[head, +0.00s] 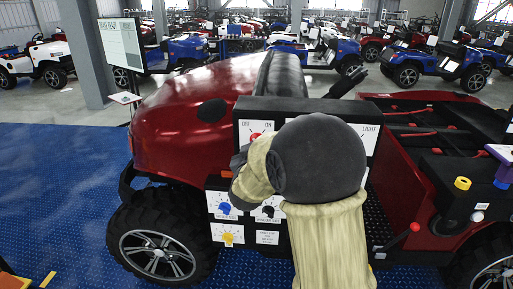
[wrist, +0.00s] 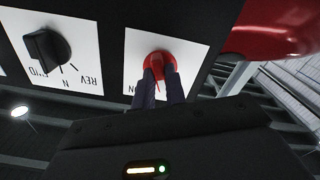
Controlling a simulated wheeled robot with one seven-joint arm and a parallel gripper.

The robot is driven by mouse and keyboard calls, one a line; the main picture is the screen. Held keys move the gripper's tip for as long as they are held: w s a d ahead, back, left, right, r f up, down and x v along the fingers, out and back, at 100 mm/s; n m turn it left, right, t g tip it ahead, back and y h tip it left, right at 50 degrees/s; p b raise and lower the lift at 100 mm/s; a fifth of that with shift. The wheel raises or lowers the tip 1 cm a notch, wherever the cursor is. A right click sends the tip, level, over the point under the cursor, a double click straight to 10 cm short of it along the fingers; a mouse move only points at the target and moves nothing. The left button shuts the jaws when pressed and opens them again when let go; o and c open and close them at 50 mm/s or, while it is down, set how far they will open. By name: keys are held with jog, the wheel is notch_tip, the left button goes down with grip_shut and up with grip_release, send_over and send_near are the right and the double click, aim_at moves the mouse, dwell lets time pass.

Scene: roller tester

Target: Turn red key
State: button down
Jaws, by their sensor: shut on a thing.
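The red key (wrist: 158,60) sits on a white plate (wrist: 190,55) on the black control panel in the wrist view. My gripper (wrist: 161,80) is shut on it, with one dark finger on each side. In the head view the red key (head: 255,135) shows as a small red spot on the panel (head: 243,112), under the OFF and ON marks. My arm covers most of the panel and hides the fingers there. The plate's lettering is upside down in the wrist view and partly covered by the fingers, so the key's exact angle is hard to tell.
A black REV/N selector knob (wrist: 46,45) is beside the key plate. Lower on the panel are a blue knob (head: 224,208), a black knob (head: 268,212) and a yellow knob (head: 228,238). The red vehicle body (head: 190,100) is around them. A red-tipped lever (head: 414,228) stands at right.

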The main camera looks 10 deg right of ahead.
jog(key=shift+n, duration=1)
jog(key=shift+f, duration=0.1)
jog(key=c, duration=1.4)
grip_release()
jog(key=shift+c, duration=0.2)
jog(key=b+v, duration=0.5)
jog(key=v, duration=1.2)
jog(key=shift+s, duration=0.25)
jog(key=shift+w+a, duration=0.1)
